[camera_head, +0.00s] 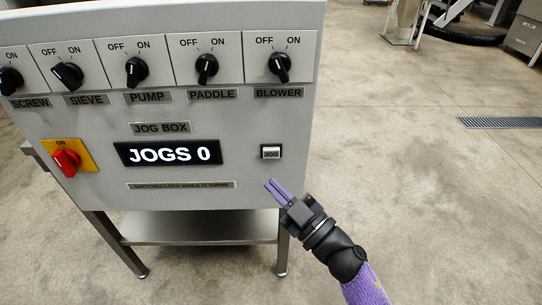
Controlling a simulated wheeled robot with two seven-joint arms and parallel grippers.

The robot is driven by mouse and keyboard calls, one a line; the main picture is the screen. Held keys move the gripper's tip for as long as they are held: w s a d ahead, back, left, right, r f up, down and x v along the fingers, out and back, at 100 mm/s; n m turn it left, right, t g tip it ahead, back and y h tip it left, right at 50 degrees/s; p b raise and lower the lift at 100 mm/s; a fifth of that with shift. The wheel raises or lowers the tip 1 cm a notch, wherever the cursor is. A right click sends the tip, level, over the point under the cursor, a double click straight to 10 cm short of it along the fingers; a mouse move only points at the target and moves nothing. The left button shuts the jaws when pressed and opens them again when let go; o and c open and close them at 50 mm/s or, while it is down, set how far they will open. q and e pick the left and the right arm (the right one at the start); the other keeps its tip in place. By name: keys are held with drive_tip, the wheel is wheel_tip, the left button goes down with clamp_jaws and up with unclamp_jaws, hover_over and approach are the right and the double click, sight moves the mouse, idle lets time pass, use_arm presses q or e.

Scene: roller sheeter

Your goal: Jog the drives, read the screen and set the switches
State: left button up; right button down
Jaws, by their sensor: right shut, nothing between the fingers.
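The grey jog box panel (95,193) faces me on a stand. Its screen (167,153) reads "JOGS 0". The JOG button (271,152) is right of the screen. Black OFF/ON switches run along the top: SCREW (10,80), SIEVE (67,75), PUMP (136,71), PADDLE (206,68) and BLOWER (280,66). SIEVE seems turned towards OFF; the others' settings are too small to tell surely. A red rotary switch (66,162) on a yellow plate is marked ON. My right gripper (277,191) is shut and empty, below the JOG button and apart from it. My left gripper is not in view.
A plate (181,185) under the screen reads roughly "switches lock while it turns". A metal shelf (200,228) sits low on the stand. Open concrete floor lies to the right, with a floor grate (500,122). Other equipment (407,22) stands at the far right.

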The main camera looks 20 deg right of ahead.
sight(271, 153)
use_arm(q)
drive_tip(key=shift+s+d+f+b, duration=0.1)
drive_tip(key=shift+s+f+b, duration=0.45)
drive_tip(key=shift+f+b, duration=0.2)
use_arm(e)
drive_tip(key=w, duration=0.1)
drive_tip(key=w+d, duration=0.1)
drive_tip(key=w, duration=0.3)
drive_tip(key=shift+d, duration=0.25)
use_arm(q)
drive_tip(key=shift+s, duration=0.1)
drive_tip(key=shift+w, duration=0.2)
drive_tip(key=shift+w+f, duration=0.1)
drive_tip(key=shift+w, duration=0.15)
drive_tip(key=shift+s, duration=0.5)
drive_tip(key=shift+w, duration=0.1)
